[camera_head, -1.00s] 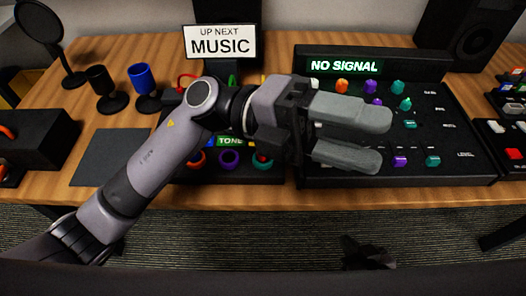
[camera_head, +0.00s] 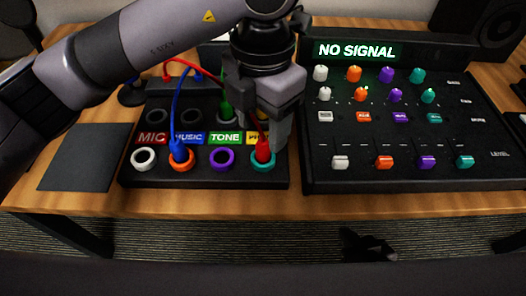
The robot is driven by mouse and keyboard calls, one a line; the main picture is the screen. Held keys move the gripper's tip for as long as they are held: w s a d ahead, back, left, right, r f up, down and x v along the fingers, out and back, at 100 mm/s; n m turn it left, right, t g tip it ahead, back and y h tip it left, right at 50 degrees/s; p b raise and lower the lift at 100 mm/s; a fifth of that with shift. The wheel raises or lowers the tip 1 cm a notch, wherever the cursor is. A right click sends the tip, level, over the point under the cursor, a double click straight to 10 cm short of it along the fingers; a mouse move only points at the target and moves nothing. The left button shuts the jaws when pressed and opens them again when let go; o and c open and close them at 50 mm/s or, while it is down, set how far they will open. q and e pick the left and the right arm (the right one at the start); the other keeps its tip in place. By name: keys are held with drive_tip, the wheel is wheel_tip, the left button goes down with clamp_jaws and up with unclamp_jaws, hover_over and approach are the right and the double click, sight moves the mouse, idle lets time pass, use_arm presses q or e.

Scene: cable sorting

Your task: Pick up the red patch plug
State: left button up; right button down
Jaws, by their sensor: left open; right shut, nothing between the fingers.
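The red patch plug (camera_head: 263,150) stands upright in the teal-ringed socket (camera_head: 263,167) at the right end of the patch box's front row. My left gripper (camera_head: 270,138) points down right at the plug, its fingers reaching to the plug's height. It is open. The finger overlap hides part of the plug and I cannot tell if they touch. A red cable (camera_head: 193,70) arcs behind my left gripper, which hides part of it. My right gripper (camera_head: 366,246) is a small dark shape low in front of the table, shut and empty.
A blue plug (camera_head: 180,150) sits in the orange-ringed socket. A green plug (camera_head: 226,110) stands in the back row. White (camera_head: 143,158) and purple (camera_head: 222,159) rings look empty. The mixer (camera_head: 400,175) with knobs lies close at right. A dark mat (camera_head: 85,157) lies left.

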sight(263, 143)
use_arm(q)
wheel_tip(263, 143, down, 5)
drive_tip(key=shift+w+r, duration=0.1)
clamp_jaws()
drive_tip(key=shift+r, duration=0.1)
